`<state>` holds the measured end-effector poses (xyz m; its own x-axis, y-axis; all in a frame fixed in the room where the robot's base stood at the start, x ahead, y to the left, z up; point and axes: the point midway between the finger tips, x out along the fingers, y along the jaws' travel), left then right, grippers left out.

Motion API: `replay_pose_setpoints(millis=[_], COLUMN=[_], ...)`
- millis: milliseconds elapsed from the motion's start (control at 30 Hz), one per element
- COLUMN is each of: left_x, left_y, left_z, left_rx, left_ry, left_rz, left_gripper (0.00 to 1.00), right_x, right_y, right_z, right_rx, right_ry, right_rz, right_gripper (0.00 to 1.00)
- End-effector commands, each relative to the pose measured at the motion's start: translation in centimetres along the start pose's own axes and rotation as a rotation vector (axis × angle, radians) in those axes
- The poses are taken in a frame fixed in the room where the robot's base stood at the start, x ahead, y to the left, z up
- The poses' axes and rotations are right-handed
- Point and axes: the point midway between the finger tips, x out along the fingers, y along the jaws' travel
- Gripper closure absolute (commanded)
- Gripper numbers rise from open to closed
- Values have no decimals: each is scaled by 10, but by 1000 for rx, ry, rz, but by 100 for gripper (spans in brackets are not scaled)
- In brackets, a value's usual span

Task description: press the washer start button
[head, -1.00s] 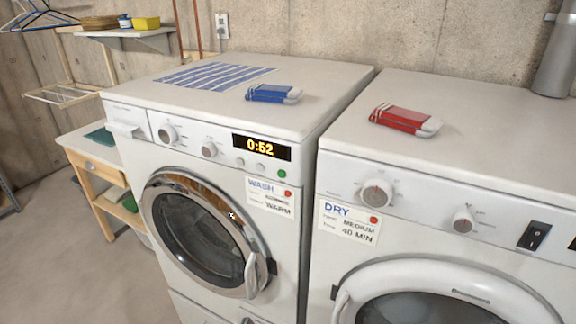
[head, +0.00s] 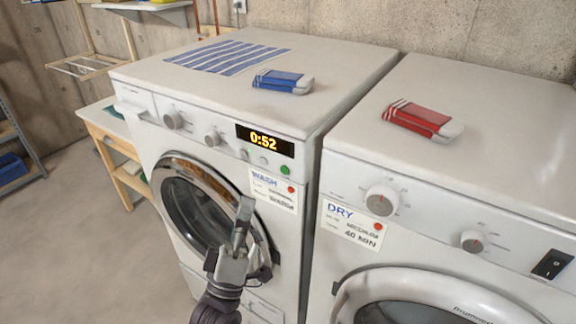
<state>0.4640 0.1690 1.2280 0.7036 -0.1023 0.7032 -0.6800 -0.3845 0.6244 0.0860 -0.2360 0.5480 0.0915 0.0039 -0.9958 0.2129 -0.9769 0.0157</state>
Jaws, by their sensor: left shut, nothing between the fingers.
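The washer (head: 222,112) is the white front-loader on the left, with its round door closed. Its display (head: 264,140) reads 0:52. Below the display is a row of small round buttons, with a green button (head: 285,170) at the right end. My left gripper (head: 244,212) is shut and empty. It points upward in front of the washer door, below and left of the green button, and looks apart from it. It covers part of the door and handle. My right gripper is not in view.
A white dryer (head: 470,130) stands close at the right, with a DRY card (head: 352,225). A WASH card (head: 273,191) is on the washer front. A blue packet (head: 283,81), a red packet (head: 422,118) and a striped cloth (head: 228,56) lie on top. Floor at left is clear.

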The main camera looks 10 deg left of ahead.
Motion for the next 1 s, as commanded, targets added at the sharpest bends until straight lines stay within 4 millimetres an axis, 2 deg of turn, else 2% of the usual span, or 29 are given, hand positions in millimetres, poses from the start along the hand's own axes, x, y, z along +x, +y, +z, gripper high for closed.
replay_pose_setpoints(millis=[467,1000], left_x=[6,53], left_y=[-5,-41], left_z=[5,40], left_rx=[0,0], left_ry=[1,0], left_rz=[1,0], left_gripper=[100,100], right_x=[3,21], right_y=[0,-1], right_z=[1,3], right_rx=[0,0], right_ry=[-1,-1], right_rz=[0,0], right_gripper=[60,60])
